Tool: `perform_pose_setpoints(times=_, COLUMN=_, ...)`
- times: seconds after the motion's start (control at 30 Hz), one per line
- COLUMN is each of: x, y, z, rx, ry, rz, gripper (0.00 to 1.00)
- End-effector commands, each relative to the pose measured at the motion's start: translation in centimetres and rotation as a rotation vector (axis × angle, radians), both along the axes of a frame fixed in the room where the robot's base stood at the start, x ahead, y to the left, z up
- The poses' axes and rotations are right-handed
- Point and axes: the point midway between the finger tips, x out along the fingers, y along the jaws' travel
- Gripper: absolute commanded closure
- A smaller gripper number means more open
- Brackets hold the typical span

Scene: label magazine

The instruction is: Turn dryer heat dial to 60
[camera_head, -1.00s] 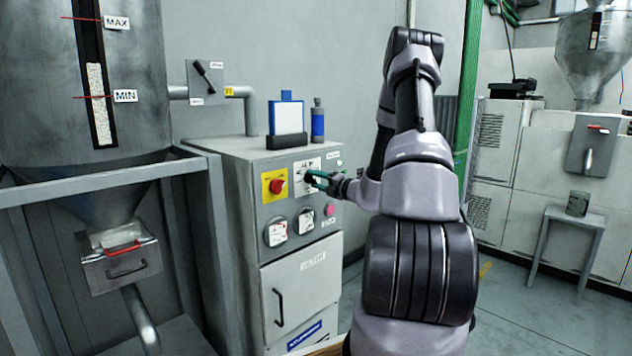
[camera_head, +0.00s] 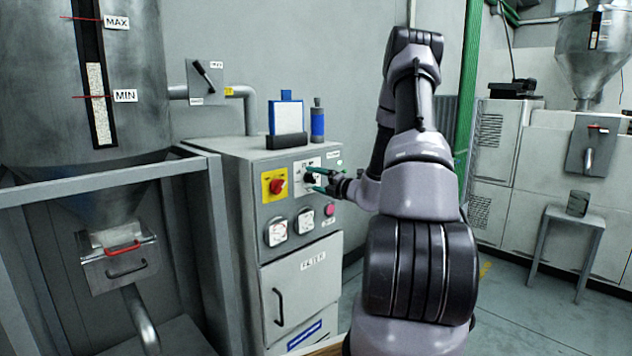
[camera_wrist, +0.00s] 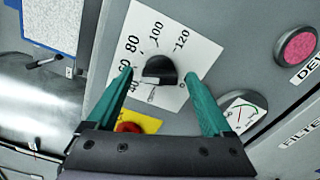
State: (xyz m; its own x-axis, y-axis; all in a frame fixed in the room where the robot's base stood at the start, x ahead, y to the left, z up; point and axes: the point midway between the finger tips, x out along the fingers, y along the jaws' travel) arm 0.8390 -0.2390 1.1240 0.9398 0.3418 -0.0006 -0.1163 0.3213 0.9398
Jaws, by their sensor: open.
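The heat dial (camera_wrist: 160,68) is a dark, half-round-looking knob on a white scale plate (camera_wrist: 185,40) with printed numbers, among them 80, 100 and 120. It also shows small in the head view (camera_head: 309,179) on the dryer's grey front (camera_head: 272,207). My gripper (camera_wrist: 158,75) is open, with one green finger on each side of the dial in the wrist view. Whether the fingers touch it I cannot tell. The left finger covers part of the lower numbers. I cannot tell which number the dial points to. In the head view my gripper (camera_head: 313,179) is at the panel.
A red knob on a yellow plate (camera_head: 275,185) sits left of the dial. Two gauges (camera_head: 276,232) and a pink button (camera_head: 330,210) are below. A blue-framed board (camera_head: 287,118) and a blue bottle (camera_head: 318,120) stand on top of the dryer.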

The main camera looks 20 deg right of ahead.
Motion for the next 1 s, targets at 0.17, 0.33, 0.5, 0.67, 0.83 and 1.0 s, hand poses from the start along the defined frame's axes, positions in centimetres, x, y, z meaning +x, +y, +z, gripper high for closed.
perform_pose_setpoints(times=0.17, x=-1.7, y=-0.7, z=0.0, rx=0.0, ry=0.001, rz=-0.004, gripper=0.15)
perform_pose_setpoints(times=0.33, x=-4.9, y=-1.9, z=0.0, rx=0.0, ry=0.002, rz=-0.004, gripper=0.15)
perform_pose_setpoints(times=0.5, x=-7.9, y=-3.0, z=0.0, rx=0.0, ry=0.002, rz=-0.005, gripper=0.15)
perform_pose_setpoints(times=0.67, x=-9.6, y=-3.6, z=-0.1, rx=0.0, ry=0.002, rz=-0.002, gripper=0.15)
perform_pose_setpoints(times=0.83, x=-10.2, y=-3.7, z=0.0, rx=0.001, ry=0.001, rz=0.0, gripper=0.15)
perform_pose_setpoints(times=1.0, x=-10.1, y=-3.7, z=0.0, rx=0.0, ry=0.001, rz=0.0, gripper=0.15)
